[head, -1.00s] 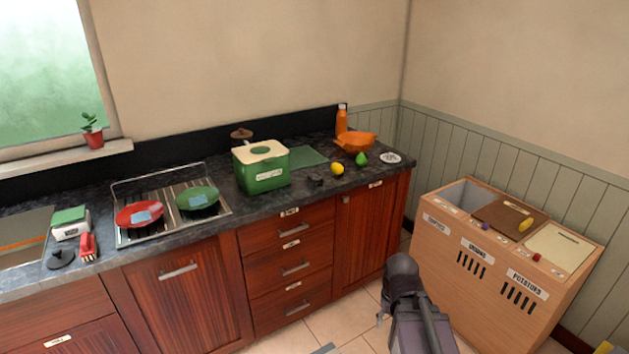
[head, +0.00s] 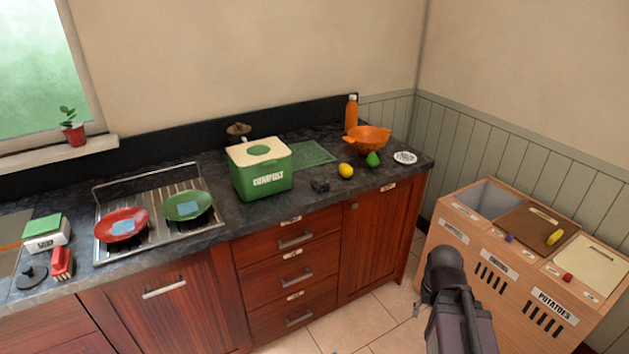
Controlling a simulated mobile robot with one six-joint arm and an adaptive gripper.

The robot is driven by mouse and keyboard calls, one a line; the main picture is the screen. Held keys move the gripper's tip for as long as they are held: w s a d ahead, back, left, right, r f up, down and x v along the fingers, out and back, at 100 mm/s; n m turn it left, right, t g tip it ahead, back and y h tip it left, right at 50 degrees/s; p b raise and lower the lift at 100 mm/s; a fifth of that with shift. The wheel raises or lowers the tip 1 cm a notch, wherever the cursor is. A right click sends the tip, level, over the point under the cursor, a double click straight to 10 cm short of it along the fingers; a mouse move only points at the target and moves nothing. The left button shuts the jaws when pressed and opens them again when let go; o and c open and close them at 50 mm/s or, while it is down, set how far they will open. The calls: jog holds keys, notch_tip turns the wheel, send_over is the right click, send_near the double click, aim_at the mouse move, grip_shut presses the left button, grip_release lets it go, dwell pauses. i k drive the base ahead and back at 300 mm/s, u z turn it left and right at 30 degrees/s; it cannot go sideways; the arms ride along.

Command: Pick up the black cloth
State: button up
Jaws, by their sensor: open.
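A small dark crumpled thing, which looks like the black cloth (head: 320,186), lies on the dark countertop (head: 225,228). It sits just right of the green compost bin (head: 262,170) and left of the lemon (head: 346,171). My arm shows at the lower right, in front of the cabinets and well apart from the cloth. My gripper (head: 420,304) is mostly hidden behind the arm's wrist. Only a small part of it shows at the left side, open, with nothing seen in it.
A green pear (head: 373,160), an orange colander (head: 368,138) and an orange bottle (head: 352,113) stand behind and right of the cloth. A drying rack with red (head: 121,225) and green (head: 187,206) plates is at left. A wooden vegetable bin (head: 510,262) stands at right.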

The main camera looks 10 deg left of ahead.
aim_at(320, 183)
jog(key=u, duration=0.3)
jog(key=i, duration=1)
jog(key=u, duration=0.45)
